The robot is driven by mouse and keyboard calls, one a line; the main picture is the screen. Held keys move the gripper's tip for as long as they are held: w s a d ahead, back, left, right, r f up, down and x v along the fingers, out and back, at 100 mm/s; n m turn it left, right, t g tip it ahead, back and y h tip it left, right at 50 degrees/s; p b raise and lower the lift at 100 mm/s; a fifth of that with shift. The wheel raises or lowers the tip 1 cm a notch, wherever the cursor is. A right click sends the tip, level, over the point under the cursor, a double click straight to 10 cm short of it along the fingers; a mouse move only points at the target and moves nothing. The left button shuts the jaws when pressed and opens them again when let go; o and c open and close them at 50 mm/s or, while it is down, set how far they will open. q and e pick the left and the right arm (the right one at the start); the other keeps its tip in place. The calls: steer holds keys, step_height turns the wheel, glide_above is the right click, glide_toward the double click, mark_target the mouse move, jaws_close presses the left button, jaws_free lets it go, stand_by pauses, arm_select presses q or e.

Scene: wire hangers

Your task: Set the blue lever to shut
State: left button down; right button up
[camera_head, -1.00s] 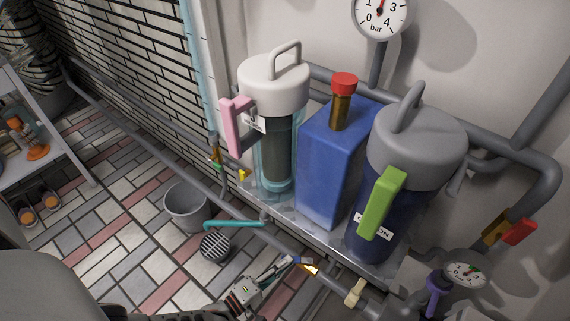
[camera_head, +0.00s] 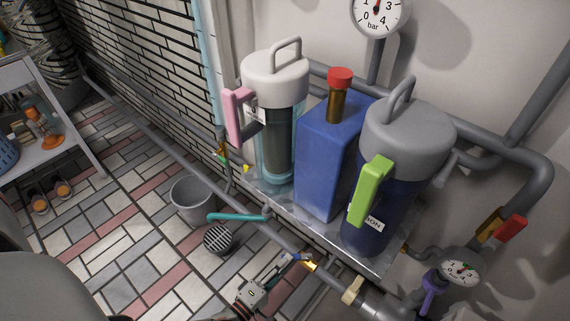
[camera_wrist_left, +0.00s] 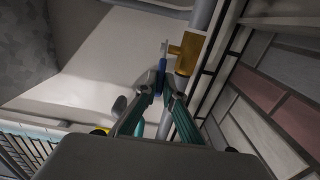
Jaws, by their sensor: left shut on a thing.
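The blue lever (camera_head: 296,257) is small in the head view, beside its brass valve (camera_head: 310,265) on the low grey pipe. In the left wrist view the blue lever (camera_wrist_left: 161,76) stands between the fingertips, next to the brass valve body (camera_wrist_left: 188,52). My left gripper (camera_head: 288,261) reaches in from the bottom of the head view. In the left wrist view my left gripper (camera_wrist_left: 159,92) is shut on the lever, with its fingers hiding the lower part. My right gripper is not in view.
Above the pipe stand a white-capped filter (camera_head: 275,80), a blue tank (camera_head: 325,160) and a grey-capped filter (camera_head: 410,130) with a green handle (camera_head: 371,190). A purple lever (camera_head: 428,297) is right.

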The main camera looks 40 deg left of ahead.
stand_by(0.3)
arm_select(q)
steer(key=c, duration=2.4)
jaws_free()
steer(key=shift+c, duration=0.2)
steer(key=shift+r, duration=0.15)
